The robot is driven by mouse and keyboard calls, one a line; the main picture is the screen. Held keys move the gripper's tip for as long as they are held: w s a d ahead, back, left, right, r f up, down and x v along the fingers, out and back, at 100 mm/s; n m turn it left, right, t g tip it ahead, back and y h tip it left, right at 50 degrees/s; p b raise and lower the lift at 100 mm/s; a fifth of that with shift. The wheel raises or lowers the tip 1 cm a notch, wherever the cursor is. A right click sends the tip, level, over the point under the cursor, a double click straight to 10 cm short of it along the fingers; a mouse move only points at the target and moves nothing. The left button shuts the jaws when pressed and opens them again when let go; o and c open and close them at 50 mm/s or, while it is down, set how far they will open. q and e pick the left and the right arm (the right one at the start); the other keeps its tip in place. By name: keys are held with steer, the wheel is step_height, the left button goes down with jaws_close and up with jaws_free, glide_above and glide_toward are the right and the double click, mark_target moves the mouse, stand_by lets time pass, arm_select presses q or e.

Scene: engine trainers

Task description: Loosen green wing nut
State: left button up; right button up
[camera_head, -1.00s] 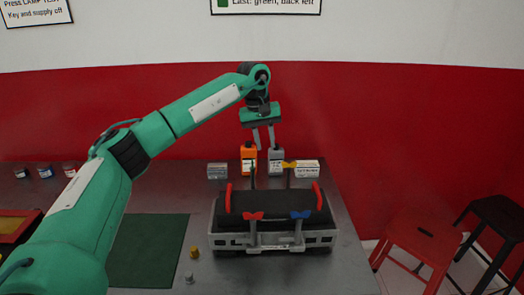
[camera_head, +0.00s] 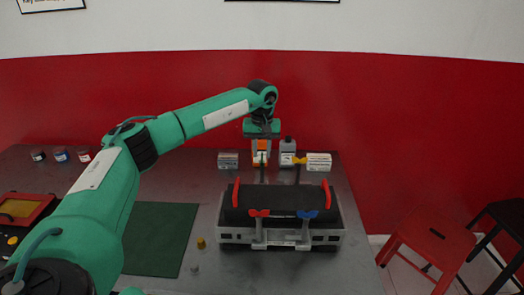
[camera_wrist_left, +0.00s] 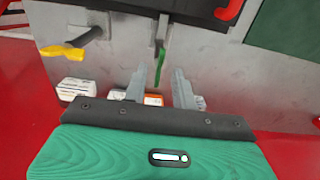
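The green wing nut (camera_wrist_left: 159,62) shows nearly edge-on in the left wrist view, on a grey post. My left gripper (camera_wrist_left: 167,76) is open, its two grey fingers on either side of the nut's line, with no visible contact. In the head view my left gripper (camera_head: 262,150) is above the back left post of the engine trainer (camera_head: 280,237); the green nut is not distinct there. The yellow wing nut (camera_head: 299,160) is at the back right; it also shows in the left wrist view (camera_wrist_left: 62,51). My right gripper is out of view.
Red (camera_head: 259,213) and blue (camera_head: 306,214) wing nuts are at the trainer's front. Red upright handles stand at its sides. An orange bottle (camera_head: 261,145), a grey bottle (camera_head: 288,150) and small boxes stand behind. A green mat (camera_head: 160,238) lies left.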

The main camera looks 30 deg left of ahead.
arm_select(q)
steer(key=shift+f, duration=0.75)
steer(key=c, duration=0.6)
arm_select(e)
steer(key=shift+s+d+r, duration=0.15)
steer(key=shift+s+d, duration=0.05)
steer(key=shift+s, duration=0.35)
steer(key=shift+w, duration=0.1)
